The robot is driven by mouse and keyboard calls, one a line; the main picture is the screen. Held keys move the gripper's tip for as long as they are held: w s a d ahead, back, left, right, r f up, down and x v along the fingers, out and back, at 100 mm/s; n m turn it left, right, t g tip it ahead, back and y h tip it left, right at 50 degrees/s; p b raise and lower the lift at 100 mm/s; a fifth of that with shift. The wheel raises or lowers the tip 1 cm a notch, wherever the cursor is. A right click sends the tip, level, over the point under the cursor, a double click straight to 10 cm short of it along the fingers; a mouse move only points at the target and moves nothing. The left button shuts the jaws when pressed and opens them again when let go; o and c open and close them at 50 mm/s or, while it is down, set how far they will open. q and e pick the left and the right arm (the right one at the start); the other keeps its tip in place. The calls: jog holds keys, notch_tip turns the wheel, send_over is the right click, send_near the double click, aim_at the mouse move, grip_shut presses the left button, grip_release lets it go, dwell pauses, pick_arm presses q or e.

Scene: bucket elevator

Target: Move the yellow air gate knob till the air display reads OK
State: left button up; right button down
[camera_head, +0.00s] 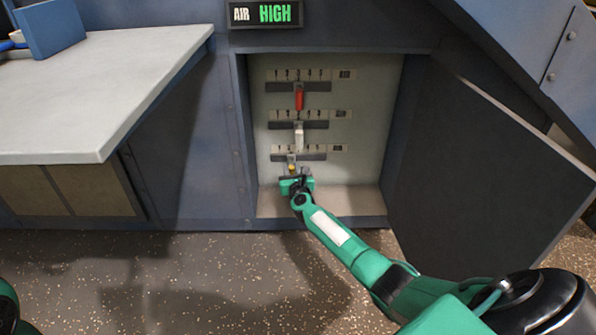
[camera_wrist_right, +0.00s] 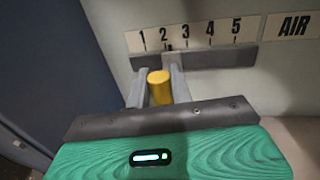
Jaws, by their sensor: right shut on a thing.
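The air display (camera_head: 265,13) above the open cabinet reads "AIR HIGH" in green. The yellow air gate knob (camera_wrist_right: 160,86) sits on the lowest slider, whose scale (camera_wrist_right: 198,38) is marked 1 to 5 with an "AIR" label (camera_wrist_right: 293,26). The slider's pointer is close to the 2. My right gripper (camera_wrist_right: 160,92) has one finger on each side of the yellow knob and is shut on it. In the head view the knob (camera_head: 291,168) shows just above my green right gripper (camera_head: 293,179). My left gripper is not in view.
A red knob (camera_head: 299,100) and a white knob (camera_head: 299,137) sit on the two sliders above. The cabinet door (camera_head: 480,170) stands open at the right. A pale table (camera_head: 95,95) is at the left. Speckled floor (camera_head: 180,270) lies clear in front.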

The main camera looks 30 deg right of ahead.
jog(key=shift+w+a, duration=0.25)
jog(key=shift+a, duration=0.15)
jog(key=c, duration=1.3)
grip_release()
jog(key=shift+f, duration=0.1)
